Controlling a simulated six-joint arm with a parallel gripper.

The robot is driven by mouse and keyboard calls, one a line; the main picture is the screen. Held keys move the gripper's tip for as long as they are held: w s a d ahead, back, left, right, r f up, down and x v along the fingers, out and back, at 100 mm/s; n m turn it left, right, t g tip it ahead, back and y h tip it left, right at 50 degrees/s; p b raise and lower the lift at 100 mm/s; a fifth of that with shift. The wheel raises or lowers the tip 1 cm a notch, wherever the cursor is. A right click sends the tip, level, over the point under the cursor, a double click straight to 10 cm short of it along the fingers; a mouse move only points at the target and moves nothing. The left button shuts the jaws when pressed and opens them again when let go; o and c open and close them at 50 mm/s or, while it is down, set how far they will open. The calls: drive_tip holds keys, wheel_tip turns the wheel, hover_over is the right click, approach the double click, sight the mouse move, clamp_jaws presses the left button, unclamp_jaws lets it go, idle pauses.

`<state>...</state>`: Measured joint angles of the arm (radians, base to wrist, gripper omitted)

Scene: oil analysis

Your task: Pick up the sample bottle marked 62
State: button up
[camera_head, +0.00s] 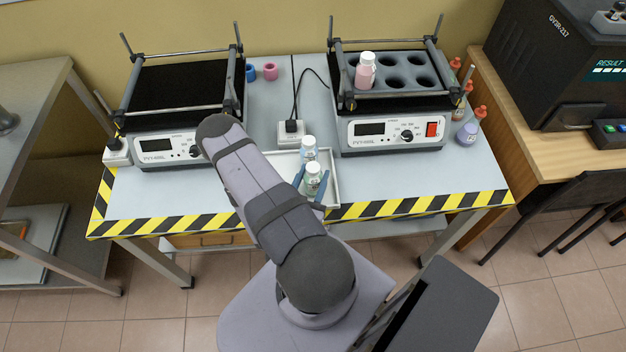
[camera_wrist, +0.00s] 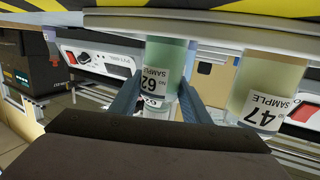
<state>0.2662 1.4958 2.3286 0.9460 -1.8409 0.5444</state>
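The sample bottle marked 62 (camera_wrist: 163,65) shows upside down in the wrist view, with greenish contents and a white label. It stands between the two blue fingers of my gripper (camera_wrist: 163,97), which reach alongside it. In the head view, a white-capped bottle (camera_head: 313,180) stands between the fingers of my gripper (camera_head: 312,187) at the near side of a white tray; its number is unreadable there. The fingers look spread, with a gap beside the bottle. A second bottle, marked 47 (camera_wrist: 268,88), is to the right in the wrist view, outside the fingers.
Another white-capped bottle (camera_head: 309,148) stands just behind in the white tray (camera_head: 333,180). Two shaker devices stand left (camera_head: 165,148) and right (camera_head: 390,133); the right one holds a pink bottle (camera_head: 365,72). Red-capped bottles (camera_head: 467,133) stand far right. A black cable runs behind the tray.

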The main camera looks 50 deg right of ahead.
drive_tip(key=shift+c, duration=0.9)
drive_tip(key=shift+r, duration=0.2)
wheel_tip(320, 180, up, 10)
drive_tip(key=p, duration=0.9)
drive_tip(key=shift+f, duration=0.15)
drive_tip(key=shift+s, duration=0.1)
